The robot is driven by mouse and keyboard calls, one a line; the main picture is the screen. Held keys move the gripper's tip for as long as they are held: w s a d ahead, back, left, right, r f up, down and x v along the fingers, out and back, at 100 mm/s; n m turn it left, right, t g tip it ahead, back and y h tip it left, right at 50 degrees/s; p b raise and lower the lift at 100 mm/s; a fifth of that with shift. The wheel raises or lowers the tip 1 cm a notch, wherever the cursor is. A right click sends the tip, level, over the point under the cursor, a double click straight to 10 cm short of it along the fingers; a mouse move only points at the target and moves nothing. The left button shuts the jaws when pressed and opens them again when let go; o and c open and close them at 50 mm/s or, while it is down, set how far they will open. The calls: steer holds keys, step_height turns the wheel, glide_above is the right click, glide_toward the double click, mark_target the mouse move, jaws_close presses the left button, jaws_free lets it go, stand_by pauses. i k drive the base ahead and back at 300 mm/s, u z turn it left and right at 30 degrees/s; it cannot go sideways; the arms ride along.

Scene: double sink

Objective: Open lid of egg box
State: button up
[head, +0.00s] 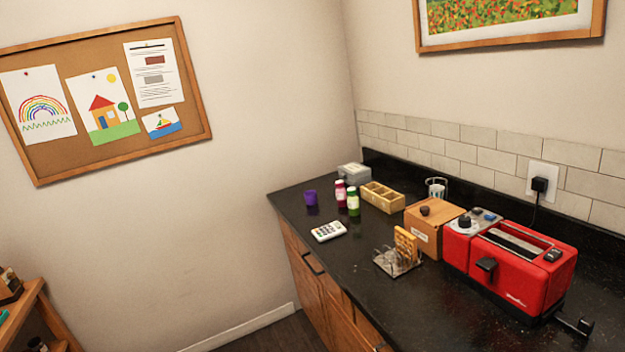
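A small grey box (354,174), which looks most like the egg box, sits at the far end of the black counter, near the corner of the walls. Its top looks closed, but it is too small and far off to make out the lid's edge. Its front lower part is partly hidden by bottles and a wooden tray. My gripper is not in view.
On the black counter (345,258) stand a purple cup (310,198), two bottles, a compartmented wooden tray (383,197), a glass, a white remote-like item (328,231), a toast rack (398,261), a wooden box (424,236) and a red toaster (518,285). Bare floor lies left of the cabinets.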

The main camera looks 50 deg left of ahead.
mark_target(354, 171)
steer(key=u, duration=1.25)
steer(key=k, duration=1.05)
steer(key=u, duration=0.55)
steer(key=i, duration=1.35)
steer(key=u, duration=0.55)
steer(key=i, duration=2.55)
steer(key=z, duration=0.65)
steer(key=i, duration=1.1)
steer(key=z, duration=0.85)
